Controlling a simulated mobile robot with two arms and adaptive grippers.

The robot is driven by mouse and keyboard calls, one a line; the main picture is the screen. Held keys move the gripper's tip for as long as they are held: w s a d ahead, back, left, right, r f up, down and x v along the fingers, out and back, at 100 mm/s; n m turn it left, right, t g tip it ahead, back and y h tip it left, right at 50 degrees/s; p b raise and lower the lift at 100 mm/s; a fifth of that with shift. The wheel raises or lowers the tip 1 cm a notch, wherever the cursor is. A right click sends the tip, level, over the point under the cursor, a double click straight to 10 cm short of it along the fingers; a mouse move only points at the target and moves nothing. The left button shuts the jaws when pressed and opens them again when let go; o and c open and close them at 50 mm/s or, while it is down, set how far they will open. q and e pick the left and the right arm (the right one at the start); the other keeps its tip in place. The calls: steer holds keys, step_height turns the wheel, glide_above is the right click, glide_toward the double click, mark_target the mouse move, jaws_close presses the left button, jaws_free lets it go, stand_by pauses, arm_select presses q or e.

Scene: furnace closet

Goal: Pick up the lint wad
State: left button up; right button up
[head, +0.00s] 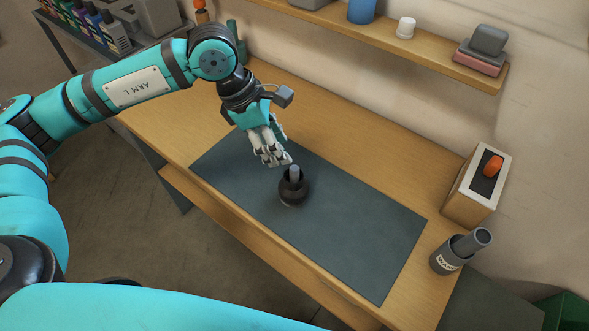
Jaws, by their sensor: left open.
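A small grey upright piece (294,172), which may be the lint wad, sits in the top of a round black holder (293,190). I cannot tell its material at this size. The holder stands on the dark mat (350,225) on the wooden bench. My left gripper (279,160) is open and points down toward the mat, with its fingertips just behind and left of the grey piece. I see nothing between the fingers; whether a fingertip touches the piece is unclear. My right gripper is not in view.
A wooden box (465,200) with an orange knob (493,165) and a dark labelled cup (447,260) holding a grey cylinder stand at the bench's right end. A wall shelf (430,50) bears several items. The mat's right part is clear.

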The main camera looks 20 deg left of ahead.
mark_target(294, 168)
arm_select(q)
steer(key=shift+p+x, duration=0.35)
steer(key=shift+x, duration=0.55)
steer(key=p+x, duration=0.1)
steer(key=x, duration=0.2)
steer(key=shift+s+d+f+p, duration=0.15)
steer(key=shift+d+p, duration=0.25)
steer(key=shift+d, duration=0.1)
steer(key=shift+d+f, duration=0.15)
steer(key=shift+f, duration=0.4)
steer(key=c, duration=0.8)
